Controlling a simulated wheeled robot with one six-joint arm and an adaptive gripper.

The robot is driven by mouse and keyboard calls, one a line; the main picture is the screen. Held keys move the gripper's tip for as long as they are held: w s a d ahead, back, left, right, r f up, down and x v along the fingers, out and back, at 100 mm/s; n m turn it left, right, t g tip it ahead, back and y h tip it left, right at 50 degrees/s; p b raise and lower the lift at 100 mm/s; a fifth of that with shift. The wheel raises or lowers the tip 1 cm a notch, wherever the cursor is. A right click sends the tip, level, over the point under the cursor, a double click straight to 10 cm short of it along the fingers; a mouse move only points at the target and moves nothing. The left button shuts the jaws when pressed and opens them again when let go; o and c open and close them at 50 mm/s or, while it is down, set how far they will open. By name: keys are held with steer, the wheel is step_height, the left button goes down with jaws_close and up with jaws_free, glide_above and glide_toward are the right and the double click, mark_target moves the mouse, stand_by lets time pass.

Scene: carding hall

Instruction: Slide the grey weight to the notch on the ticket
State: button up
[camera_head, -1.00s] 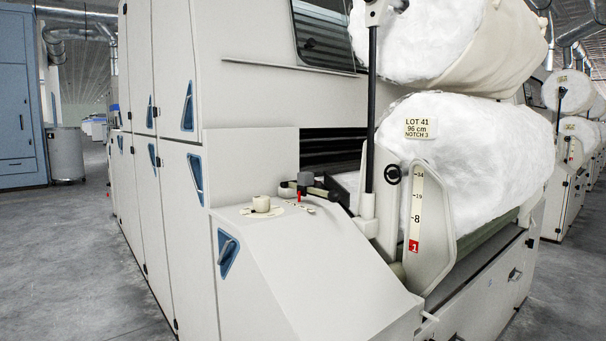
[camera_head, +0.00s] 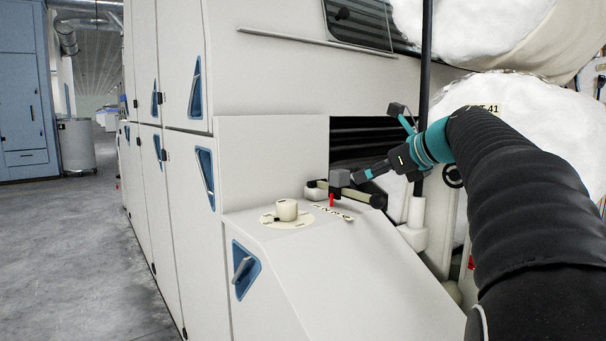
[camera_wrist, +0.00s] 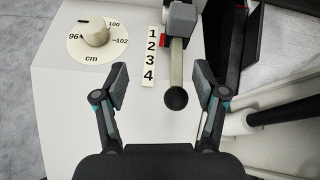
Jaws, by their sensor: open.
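The grey weight (camera_head: 340,178) sits on a pale bar (camera_head: 365,194) on the machine. In the wrist view the weight (camera_wrist: 182,18) is at the top. A red pointer (camera_wrist: 164,40) under its left side lies beside the numbers 1 and 2 of the notch strip (camera_wrist: 148,75). The bar ends in a black ball (camera_wrist: 176,97) nearer me. My gripper (camera_wrist: 160,72) is open and empty, its fingers apart on either side of the bar's near part, short of the weight. The ticket (camera_head: 487,107) is mostly hidden by my arm; earlier it read 96 cm, NOTCH 3.
A cream knob (camera_wrist: 95,32) on a cm dial stands left of the strip. A black upright rod (camera_head: 424,90) and a white roll (camera_head: 530,110) stand at the right, near my arm. The sloped machine top (camera_head: 330,260) in front is clear.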

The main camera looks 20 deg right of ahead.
mark_target(345, 172)
steer(key=w+d+r+m, duration=0.1)
steer(key=w+d, duration=0.1)
steer(key=shift+d+r+m+t, duration=0.3)
steer(key=shift+r+m, duration=0.05)
steer(key=shift+m, duration=0.05)
steer(key=shift+w, duration=0.3)
steer(key=x, duration=1.3)
steer(key=shift+w+a, duration=0.1)
steer(key=shift+a, duration=0.05)
